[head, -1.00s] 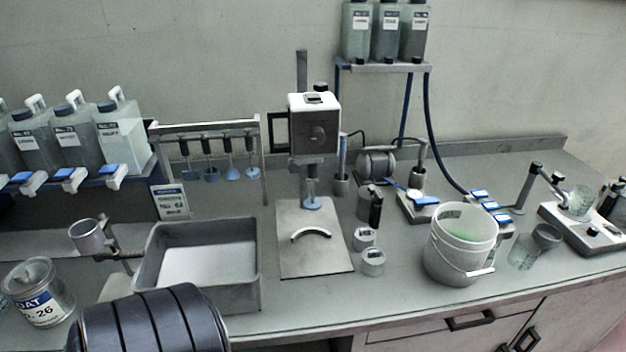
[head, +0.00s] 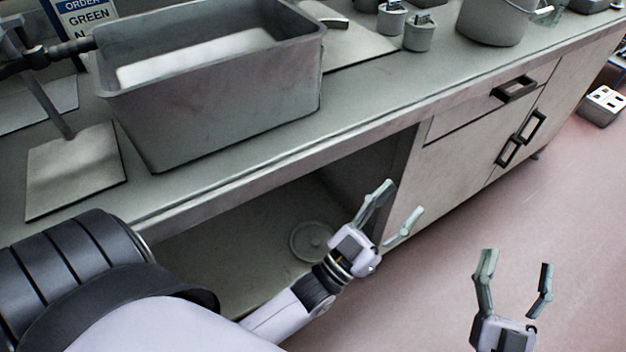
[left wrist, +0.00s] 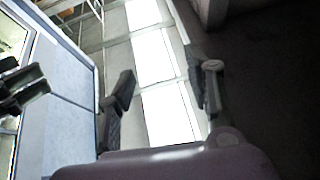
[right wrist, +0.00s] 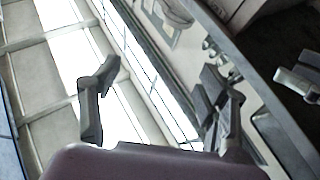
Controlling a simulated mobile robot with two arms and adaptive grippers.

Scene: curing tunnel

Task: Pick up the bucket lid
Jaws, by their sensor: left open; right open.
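A round, pale grey lid (head: 309,238) lies in the open bay under the counter in the head view, partly hidden by my left wrist. The bucket (head: 490,24) stands on the counter at the upper right, cut off by the frame. My left gripper (head: 400,203) is open and empty in front of the bay, to the right of the lid and apart from it. My right gripper (head: 517,266) is open and empty over the floor at the lower right. Neither wrist view shows the lid.
A grey metal tub (head: 215,115) stands on the counter near its front edge (head: 400,118). Closed cupboard doors with dark handles (head: 515,88) border the bay on the right. The pink floor (head: 440,290) is clear there. A white box (head: 603,106) lies farther right.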

